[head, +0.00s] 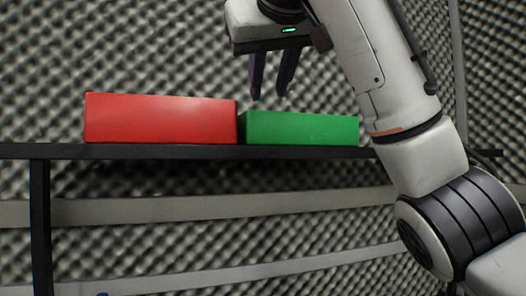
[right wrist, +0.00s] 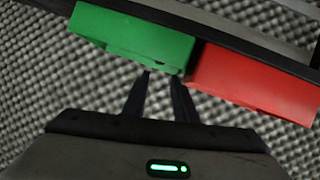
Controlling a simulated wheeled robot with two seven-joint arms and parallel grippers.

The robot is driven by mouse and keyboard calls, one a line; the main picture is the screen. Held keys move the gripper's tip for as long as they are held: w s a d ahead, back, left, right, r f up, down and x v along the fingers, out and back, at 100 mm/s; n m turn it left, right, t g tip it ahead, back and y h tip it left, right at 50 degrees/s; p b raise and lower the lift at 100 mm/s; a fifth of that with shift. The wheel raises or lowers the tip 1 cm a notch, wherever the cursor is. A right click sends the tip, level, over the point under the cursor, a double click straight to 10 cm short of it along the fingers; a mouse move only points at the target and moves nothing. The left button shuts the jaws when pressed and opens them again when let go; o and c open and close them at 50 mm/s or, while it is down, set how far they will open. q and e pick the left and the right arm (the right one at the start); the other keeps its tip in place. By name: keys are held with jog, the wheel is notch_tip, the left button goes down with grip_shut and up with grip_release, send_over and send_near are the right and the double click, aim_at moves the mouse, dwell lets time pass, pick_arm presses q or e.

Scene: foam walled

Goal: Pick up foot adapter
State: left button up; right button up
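No foot adapter can be made out in either view. A green box (head: 300,128) and a red box (head: 160,119) stand side by side on a dark shelf (head: 200,151); their insides are hidden from the head view. The right wrist view also shows the green box (right wrist: 130,37) and the red box (right wrist: 250,83). My right gripper (head: 267,97) points down just above the green box, near its left end. Its two dark fingers are apart, with nothing visible between them. In the right wrist view the fingers (right wrist: 160,80) reach toward the green box. My left gripper is not in view.
The shelf is a narrow dark bar with an upright post (head: 40,225) at the left. Grey foam walls (head: 150,50) surround the area, with pale rails (head: 200,208) below the shelf. The air above the red box is clear.

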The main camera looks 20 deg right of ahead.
aim_at(264, 114)
jog(key=p+x, duration=0.4)
jog(key=p, duration=0.2)
jog(key=shift+w+r, duration=0.1)
jog(key=shift+r, duration=0.05)
jog(key=shift+w+d+f, duration=0.15)
jog(key=shift+w+f, duration=0.1)
jog(key=shift+w, duration=0.05)
jog(key=p+x, duration=0.1)
jog(key=x, duration=0.3)
jog(key=shift+w+d+f, duration=0.1)
jog(key=shift+w+f, duration=0.15)
grip_shut()
